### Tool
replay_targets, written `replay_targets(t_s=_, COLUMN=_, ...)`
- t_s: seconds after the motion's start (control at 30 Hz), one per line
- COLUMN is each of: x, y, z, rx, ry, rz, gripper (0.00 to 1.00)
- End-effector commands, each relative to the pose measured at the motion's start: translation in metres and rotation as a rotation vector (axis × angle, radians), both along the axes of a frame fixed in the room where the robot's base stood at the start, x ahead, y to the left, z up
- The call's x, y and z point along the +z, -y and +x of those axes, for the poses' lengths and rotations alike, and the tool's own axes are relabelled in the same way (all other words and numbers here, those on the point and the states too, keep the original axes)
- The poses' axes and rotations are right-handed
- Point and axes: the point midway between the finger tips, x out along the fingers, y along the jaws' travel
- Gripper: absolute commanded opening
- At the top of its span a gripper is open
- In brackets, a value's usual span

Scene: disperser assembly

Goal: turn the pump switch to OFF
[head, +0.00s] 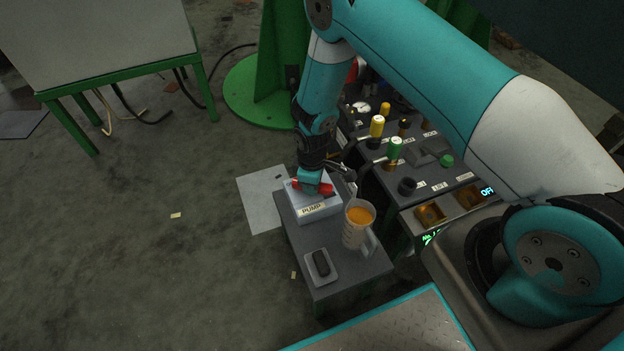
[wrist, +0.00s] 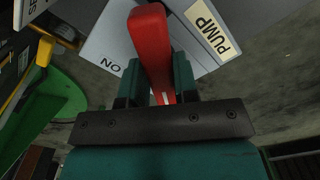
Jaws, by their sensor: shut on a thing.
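The pump switch box (head: 318,207) is a pale grey box with a PUMP label, standing on the back part of a small dark table. Its red switch handle (head: 326,188) shows beside my gripper (head: 310,184), which is lowered onto the box top. In the wrist view, the red handle (wrist: 150,40) runs between the two fingers of my gripper (wrist: 157,80), which is shut on it. An ON marking (wrist: 111,66) on the box (wrist: 103,40) shows left of the handle. The PUMP label (wrist: 213,32) is to the right. No OFF marking on the box is visible.
A measuring jug (head: 356,225) with orange liquid stands right of the box. A small tray (head: 313,277) with a dark object is at the table's front (head: 345,279). A control panel (head: 437,180) with coloured knobs stands to the right. Floor at left is mostly free.

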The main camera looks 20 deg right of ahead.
Motion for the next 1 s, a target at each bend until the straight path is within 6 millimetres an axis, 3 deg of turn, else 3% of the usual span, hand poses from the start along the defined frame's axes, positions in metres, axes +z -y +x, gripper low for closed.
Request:
replay_targets(t_s=0.5, x=0.0013, y=-0.0009, z=-0.0001, rx=0.444, ry=0.000, rz=0.002, gripper=0.04)
replay_targets(t_s=1.0, x=0.0007, y=-0.0012, z=0.0002, rx=0.624, ry=0.002, rz=0.003, gripper=0.04)
